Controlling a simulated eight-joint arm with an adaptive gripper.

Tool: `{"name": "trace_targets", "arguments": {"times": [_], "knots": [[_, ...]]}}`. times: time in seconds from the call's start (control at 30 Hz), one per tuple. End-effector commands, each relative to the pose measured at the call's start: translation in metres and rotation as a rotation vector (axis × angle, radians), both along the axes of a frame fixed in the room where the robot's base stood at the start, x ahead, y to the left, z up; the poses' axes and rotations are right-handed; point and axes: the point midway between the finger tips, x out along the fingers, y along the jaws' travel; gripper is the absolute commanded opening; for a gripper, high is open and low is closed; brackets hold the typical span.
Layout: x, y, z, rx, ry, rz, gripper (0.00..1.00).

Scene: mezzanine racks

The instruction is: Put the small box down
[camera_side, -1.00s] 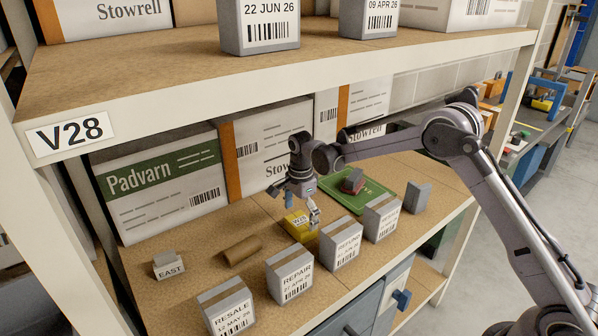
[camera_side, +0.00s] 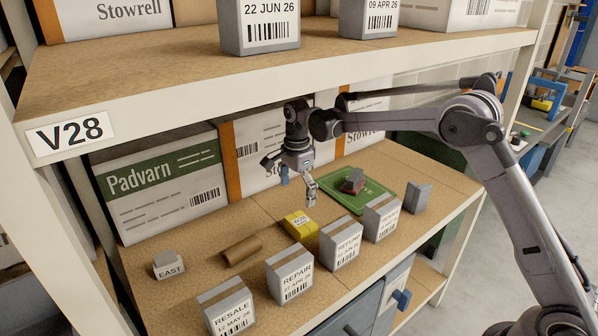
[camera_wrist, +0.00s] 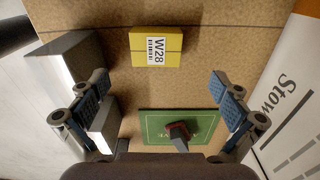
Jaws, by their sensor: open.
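The small yellow box (camera_side: 300,225) rests on the cork-coloured shelf board, behind the row of grey labelled boxes. My gripper (camera_side: 298,188) hangs above and slightly behind the box in the side view. In the wrist view my gripper (camera_wrist: 160,98) has its two blue-padded fingers wide apart, with nothing between them. The box is clear of both fingers.
Grey boxes marked RESALE (camera_side: 229,312), REPAIR (camera_side: 290,278) and REFUND (camera_side: 341,246) line the front edge. A brown tube (camera_side: 241,250) and an EAST block (camera_side: 168,266) lie left. A green mat (camera_side: 372,193) carries a dark red-and-grey object (camera_side: 353,181). The upper shelf (camera_side: 270,75) overhangs.

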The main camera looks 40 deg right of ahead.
Motion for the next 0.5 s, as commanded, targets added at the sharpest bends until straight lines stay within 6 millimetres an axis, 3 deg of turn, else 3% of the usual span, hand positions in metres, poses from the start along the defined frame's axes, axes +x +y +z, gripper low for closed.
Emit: {"name": "trace_targets", "arguments": {"times": [0.5], "knots": [[-0.003, 0.028, -0.010, -0.387, 0.017, 0.001, 1.00]]}}
